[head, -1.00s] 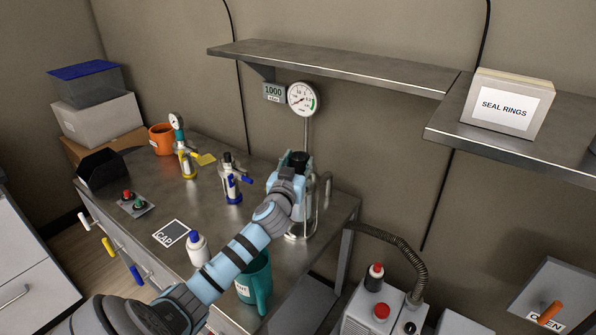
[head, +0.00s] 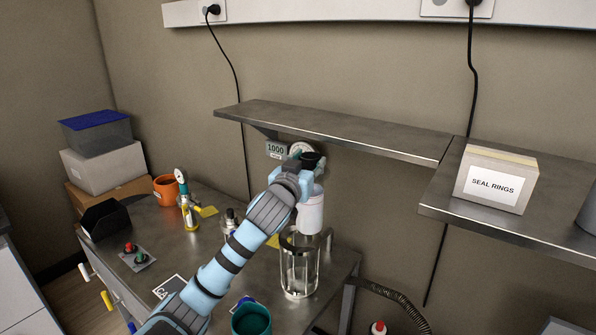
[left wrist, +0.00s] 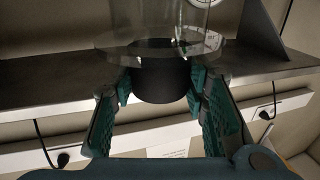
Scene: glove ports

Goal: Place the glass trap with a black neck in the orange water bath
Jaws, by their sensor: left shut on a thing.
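My left gripper (head: 308,168) is shut on the black neck (left wrist: 160,82) of the glass trap. The trap's pale, clear body (head: 311,213) hangs upright below the gripper in the head view. It is above the metal stand (head: 299,268) and looks clear of it, though their outlines come close. In the left wrist view the teal finger pads lie on both sides of the neck, and the trap's glass flange (left wrist: 150,48) shows beyond it. The orange water bath (head: 166,189) stands at the back left of the bench, its inside barely visible. My right gripper is not in view.
A yellow-valved fitting with a gauge (head: 189,212) stands just right of the orange bath. A teal container (head: 252,320) stands near the front. The metal shelf (head: 330,130) overhangs the back, close to my gripper. Stacked boxes (head: 103,165) stand at the far left.

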